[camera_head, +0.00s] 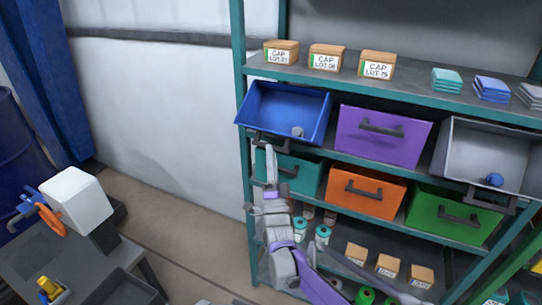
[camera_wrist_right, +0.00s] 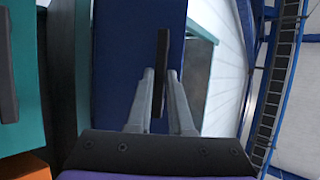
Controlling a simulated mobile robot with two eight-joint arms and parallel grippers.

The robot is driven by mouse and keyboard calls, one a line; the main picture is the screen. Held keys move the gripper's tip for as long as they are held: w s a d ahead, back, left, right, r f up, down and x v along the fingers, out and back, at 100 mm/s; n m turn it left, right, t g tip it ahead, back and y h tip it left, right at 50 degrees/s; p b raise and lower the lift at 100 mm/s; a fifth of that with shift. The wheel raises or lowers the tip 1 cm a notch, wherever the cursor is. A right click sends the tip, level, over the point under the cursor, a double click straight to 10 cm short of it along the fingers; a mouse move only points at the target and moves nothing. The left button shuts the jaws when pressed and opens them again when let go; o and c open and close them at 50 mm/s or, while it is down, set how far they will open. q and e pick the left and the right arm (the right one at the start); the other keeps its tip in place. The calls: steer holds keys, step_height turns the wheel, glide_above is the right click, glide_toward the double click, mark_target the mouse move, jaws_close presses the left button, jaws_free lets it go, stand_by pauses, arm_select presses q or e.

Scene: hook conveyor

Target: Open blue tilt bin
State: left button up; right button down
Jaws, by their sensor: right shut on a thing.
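The blue tilt bin (camera_head: 287,105) is on the upper bin row of the teal shelf, at the left end. It is tilted forward with its inside showing, and a small grey round object (camera_head: 298,132) lies in it. My right gripper (camera_head: 271,160) is at the left part of its dark front handle (camera_head: 280,145). In the right wrist view, the two grey fingers (camera_wrist_right: 161,88) are shut on the black handle (camera_wrist_right: 162,60) in front of the blue bin face (camera_wrist_right: 120,60). My left gripper is not in view.
A purple bin (camera_head: 382,134) is shut beside it; a grey bin (camera_head: 480,150) at right is tilted open with a blue ball inside. Teal (camera_head: 300,172), orange (camera_head: 362,193) and green (camera_head: 452,218) bins are below. A grey table (camera_head: 40,255) stands at left, with clear floor between.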

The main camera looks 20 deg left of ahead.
steer(key=shift+w, duration=0.1)
steer(key=c, duration=1.2)
jaws_free()
steer(key=o, duration=0.4)
steer(key=shift+w+f, duration=0.1)
steer(key=shift+w, duration=0.05)
steer(key=shift+c, duration=0.2)
steer(key=b+v, duration=0.2)
steer(key=v, duration=0.9)
